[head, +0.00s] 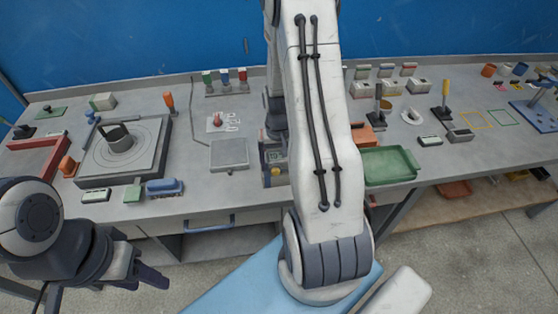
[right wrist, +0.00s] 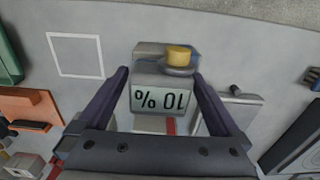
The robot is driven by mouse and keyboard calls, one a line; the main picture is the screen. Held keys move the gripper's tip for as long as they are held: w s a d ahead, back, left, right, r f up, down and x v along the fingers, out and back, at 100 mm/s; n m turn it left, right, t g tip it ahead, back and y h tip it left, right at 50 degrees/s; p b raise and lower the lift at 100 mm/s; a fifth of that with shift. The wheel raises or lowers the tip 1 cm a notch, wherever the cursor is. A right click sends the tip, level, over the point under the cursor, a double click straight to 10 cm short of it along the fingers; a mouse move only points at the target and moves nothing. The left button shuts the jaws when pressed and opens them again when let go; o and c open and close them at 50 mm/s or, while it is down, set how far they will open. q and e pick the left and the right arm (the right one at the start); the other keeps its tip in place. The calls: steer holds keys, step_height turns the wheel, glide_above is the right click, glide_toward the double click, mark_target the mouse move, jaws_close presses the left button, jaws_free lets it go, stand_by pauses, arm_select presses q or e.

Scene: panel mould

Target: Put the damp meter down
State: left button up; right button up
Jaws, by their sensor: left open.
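In the head view the damp meter (head: 273,172) is at the bench's front part, below my right forearm. My right gripper (right wrist: 160,75) has a finger on each side of it and is shut on it. Whether its underside touches the bench cannot be told. My left gripper (head: 152,280) is open and empty, in front of the bench at the lower left.
A grey square plate (head: 229,153) lies left of the meter and a green tray (head: 389,166) right of it. A white square outline (right wrist: 76,55) marks bare bench in the wrist view. My right arm hides the bench's middle.

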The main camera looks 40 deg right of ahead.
mark_target(279, 156)
steer(key=shift+r, duration=0.6)
step_height(279, 156, up, 11)
steer(key=b, duration=0.1)
steer(key=shift+r, duration=0.15)
steer(key=s+a+r+n, duration=0.1)
steer(key=a+r+n, duration=0.15)
steer(key=a, duration=0.65)
steer(key=s+a+r+n, duration=0.1)
steer(key=a+n, duration=0.3)
steer(key=a, duration=0.6)
steer(key=s+a+r+n+y, duration=0.1)
steer(key=s+a+n, duration=0.6)
steer(key=s+a, duration=0.4)
steer(key=s, duration=0.3)
steer(key=shift+s+a+r, duration=0.15)
steer(key=shift+a+r, duration=0.1)
steer(key=shift+a, duration=0.1)
